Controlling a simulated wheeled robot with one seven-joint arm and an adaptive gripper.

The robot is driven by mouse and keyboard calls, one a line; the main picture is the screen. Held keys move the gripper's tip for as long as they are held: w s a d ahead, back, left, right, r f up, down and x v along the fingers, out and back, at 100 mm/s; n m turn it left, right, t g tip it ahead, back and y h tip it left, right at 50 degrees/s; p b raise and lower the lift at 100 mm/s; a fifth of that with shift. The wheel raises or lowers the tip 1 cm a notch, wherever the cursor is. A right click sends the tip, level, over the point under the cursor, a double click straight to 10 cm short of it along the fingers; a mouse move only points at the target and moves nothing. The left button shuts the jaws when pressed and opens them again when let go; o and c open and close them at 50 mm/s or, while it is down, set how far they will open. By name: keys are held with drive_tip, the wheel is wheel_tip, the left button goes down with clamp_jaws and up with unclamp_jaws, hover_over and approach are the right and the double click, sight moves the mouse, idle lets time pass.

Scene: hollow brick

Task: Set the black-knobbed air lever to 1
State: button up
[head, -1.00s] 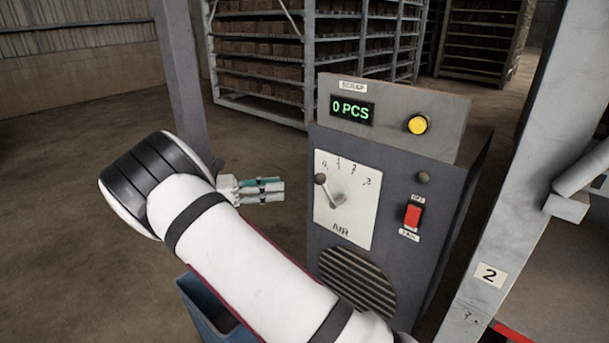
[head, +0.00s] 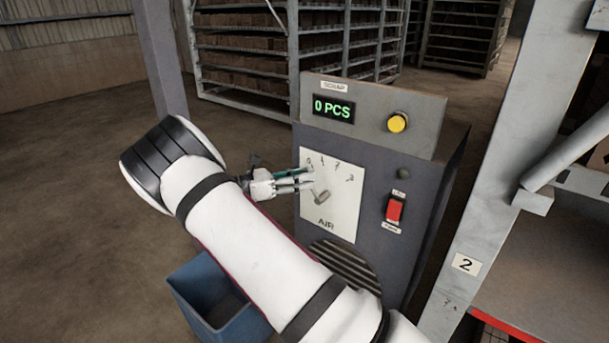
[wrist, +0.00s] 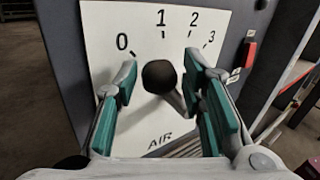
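The air lever's black knob (wrist: 158,76) shows in the wrist view, in front of the white AIR plate (wrist: 100,30) marked 0 to 3. Its grey shaft (wrist: 175,101) runs down and right from the knob. In the head view the lever's hub (head: 322,197) shows on the plate (head: 340,222), while the knob is hidden at my fingers. The lever leaned up-left toward 0 in the earlier head view. My gripper (wrist: 161,64) is open, with teal-padded fingers either side of the knob and gaps visible. In the head view my gripper (head: 306,181) is at the plate's left part.
The grey cabinet carries a 0 PCS display (head: 333,109), a yellow button (head: 397,122) and a red switch (head: 394,209). A blue bin (head: 215,310) stands below my arm. A grey post (head: 480,200) rises at right. Open floor lies left.

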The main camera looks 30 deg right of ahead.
drive_tip(key=shift+d, duration=0.45)
drive_tip(key=shift+c, duration=0.2)
clamp_jaws()
drive_tip(key=shift+s+d+r+m+t+y+p, duration=0.15)
drive_tip(key=shift+s+r+m+y+p, duration=0.25)
drive_tip(key=shift+s+m+p, duration=0.15)
drive_tip(key=shift+s+d+r+m+t+y+p, duration=0.15)
drive_tip(key=shift+s+r+m+y+p, duration=0.2)
drive_tip(key=shift+m+p, duration=0.2)
drive_tip(key=shift+s+d+r+m+t+y+p, duration=0.1)
drive_tip(key=shift+s+d+m+t+y+p, duration=0.1)
drive_tip(key=shift+s+m+y+p, duration=0.2)
drive_tip(key=shift+s+d+m+t+y+p, duration=0.1)
drive_tip(key=shift+s+m+t+y+p, duration=0.15)
drive_tip(key=shift+m+p, duration=0.25)
drive_tip(key=shift+w+a, duration=0.1)
drive_tip(key=shift+o, duration=0.2)
unclamp_jaws()
